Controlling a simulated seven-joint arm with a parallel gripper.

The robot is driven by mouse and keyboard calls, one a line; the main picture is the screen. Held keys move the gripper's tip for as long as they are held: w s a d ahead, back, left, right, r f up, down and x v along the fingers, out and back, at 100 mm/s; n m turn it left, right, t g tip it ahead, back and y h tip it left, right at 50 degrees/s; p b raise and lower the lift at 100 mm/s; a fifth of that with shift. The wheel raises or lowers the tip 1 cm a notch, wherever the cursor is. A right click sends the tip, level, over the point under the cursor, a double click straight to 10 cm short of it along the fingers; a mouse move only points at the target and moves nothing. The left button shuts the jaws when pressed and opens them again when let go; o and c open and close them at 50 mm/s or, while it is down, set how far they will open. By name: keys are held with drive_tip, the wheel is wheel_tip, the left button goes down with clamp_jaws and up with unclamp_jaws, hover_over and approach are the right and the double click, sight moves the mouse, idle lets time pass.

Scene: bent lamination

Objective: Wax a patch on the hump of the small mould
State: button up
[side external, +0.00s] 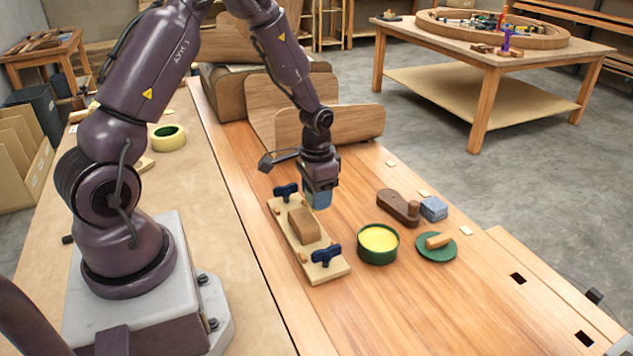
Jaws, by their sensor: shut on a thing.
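The small mould is a pale wooden board (332,272) on the bench, with a rounded brown wooden hump (304,226) in its middle. A dark blue wing-shaped knob (286,191) stands at its far end and another (326,254) at its near end. My gripper (320,192) points down near the far right edge of the mould, beyond the hump. It is shut on a small grey-blue block or pad (321,200); its fingertips are hard to make out. I cannot tell whether the pad touches the board. An open green tin of yellow wax (379,240) stands right of the mould.
Right of the mould are a dark wooden tool (398,208), a folded blue cloth or block (433,208) and a green dish (430,254) with a wooden piece on it. Curved wooden forms (350,124) stand behind my gripper. The near bench is clear.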

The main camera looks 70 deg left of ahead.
sight(301, 218)
drive_tip(key=shift+f, duration=0.95)
drive_tip(key=shift+s+r, duration=0.1)
drive_tip(key=shift+s, duration=0.6)
drive_tip(key=shift+s+f, duration=0.15)
drive_tip(key=shift+s, duration=0.45)
drive_tip(key=shift+s+f, duration=0.15)
drive_tip(key=shift+s, duration=1.55)
drive_tip(key=shift+w, duration=2.9)
drive_tip(key=shift+d, duration=0.15)
drive_tip(key=shift+s, duration=2.9)
drive_tip(key=shift+w, duration=3.1)
drive_tip(key=shift+s+r, duration=0.1)
drive_tip(key=shift+r, duration=3.9)
